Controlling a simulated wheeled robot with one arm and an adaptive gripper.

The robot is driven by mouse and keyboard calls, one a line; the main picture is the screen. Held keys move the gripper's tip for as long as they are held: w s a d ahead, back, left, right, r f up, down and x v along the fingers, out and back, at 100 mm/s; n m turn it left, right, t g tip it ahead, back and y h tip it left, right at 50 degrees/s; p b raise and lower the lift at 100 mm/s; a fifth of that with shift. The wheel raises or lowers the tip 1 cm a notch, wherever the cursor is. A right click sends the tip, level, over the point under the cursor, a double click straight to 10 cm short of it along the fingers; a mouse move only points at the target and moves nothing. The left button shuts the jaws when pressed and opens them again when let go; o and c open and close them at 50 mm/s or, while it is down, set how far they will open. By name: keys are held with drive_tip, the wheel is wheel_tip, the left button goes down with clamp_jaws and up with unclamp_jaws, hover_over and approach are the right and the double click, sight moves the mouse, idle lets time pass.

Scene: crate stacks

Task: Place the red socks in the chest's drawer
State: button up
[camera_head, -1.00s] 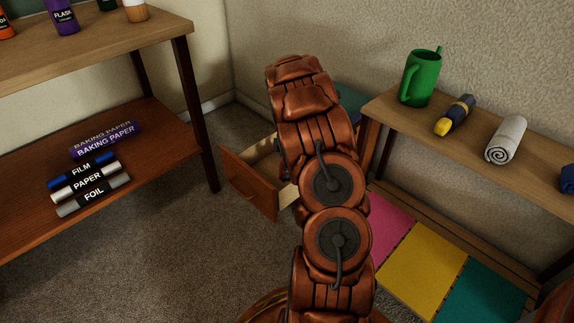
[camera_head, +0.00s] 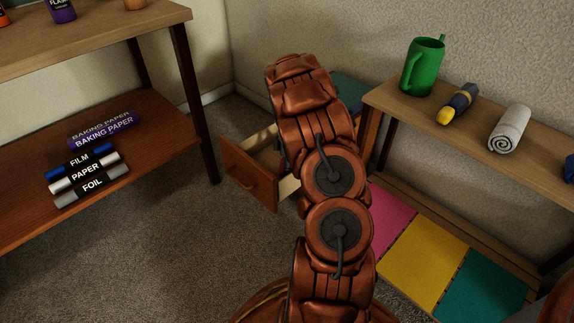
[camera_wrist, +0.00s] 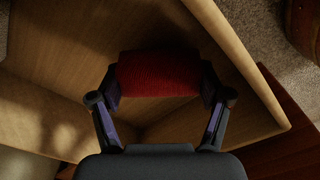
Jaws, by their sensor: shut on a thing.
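The red socks (camera_wrist: 158,74) are a rolled red bundle in the wrist view. My gripper (camera_wrist: 160,80) is shut on them, with a finger at each end of the roll. The socks are over or inside the open wooden drawer (camera_wrist: 245,60); I cannot tell whether they touch its floor. In the head view the drawer (camera_head: 252,181) stands pulled out from the chest, which is mostly hidden behind my arm.
A shelf (camera_head: 100,165) at left holds several labelled rolls. Pink, yellow and teal panels lie below. Carpet is clear in front of the drawer.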

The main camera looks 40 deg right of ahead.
drive_tip(key=shift+f, duration=0.45)
drive_tip(key=o, duration=1)
drive_tip(key=r, duration=1.2)
drive_tip(key=shift+s+d, duration=0.2)
drive_tip(key=shift+d, duration=0.05)
